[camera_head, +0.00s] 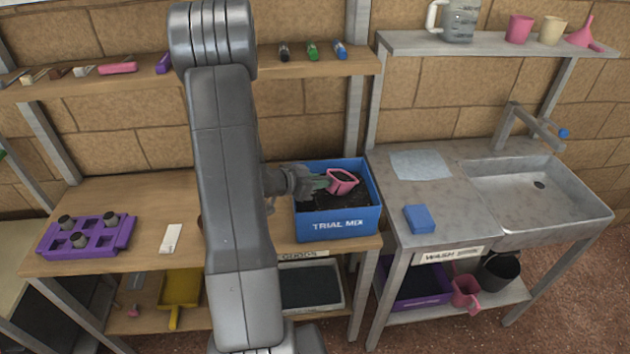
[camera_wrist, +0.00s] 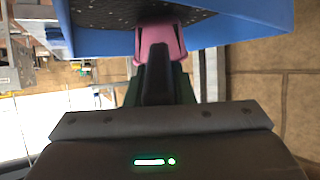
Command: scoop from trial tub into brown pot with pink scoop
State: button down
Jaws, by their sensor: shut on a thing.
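The trial tub (camera_head: 338,228) is a blue box labelled "TRIAL MIX" at the right end of the wooden bench, with dark mix inside. My gripper (camera_head: 322,184) is shut on the pink scoop (camera_head: 343,180) at the tub's opening. The scoop's bowl shows against the dark mix; I cannot tell whether it touches it. In the wrist view the scoop (camera_wrist: 158,40) is between my fingers, with the blue tub (camera_wrist: 240,14) behind it. The brown pot is not clearly visible; a small brown edge (camera_head: 200,222) beside my arm may be part of it.
A purple tray (camera_head: 88,236) with small dark pots and a white label (camera_head: 171,238) lie on the bench's left. A yellow dustpan (camera_head: 181,288) is on the shelf below. Right of the tub stand a blue sponge (camera_head: 420,219) and a metal sink (camera_head: 540,190). My arm hides the bench's middle.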

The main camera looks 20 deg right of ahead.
jog(key=r+p, duration=0.4)
jog(key=r, duration=0.1)
jog(key=shift+w+d, duration=0.1)
jog(key=shift+d, duration=0.15)
jog(key=shift+a+r, duration=0.1)
jog(key=shift+r, duration=0.65)
jog(key=shift+a+f+b, duration=0.15)
jog(key=shift+f+b, duration=0.1)
jog(key=shift+b, duration=0.6)
jog(key=a+h+b, duration=0.1)
jog(key=b, duration=0.2)
jog(key=s+a+t+h+b, duration=0.1)
jog(key=h+b, duration=0.1)
jog(key=b, duration=0.1)
jog(key=shift+f+b, duration=0.1)
jog(key=shift+b, duration=0.25)
jog(key=shift+a+h+b, duration=0.35)
jog(key=shift+h+b, duration=0.15)
jog(key=shift+b, duration=0.4)
jog(key=shift+s+a+t, duration=0.1)
jog(key=shift+s+t, duration=0.05)
jog(key=shift+t, duration=0.15)
jog(key=shift+r, duration=0.25)
jog(key=shift+b, duration=0.3)
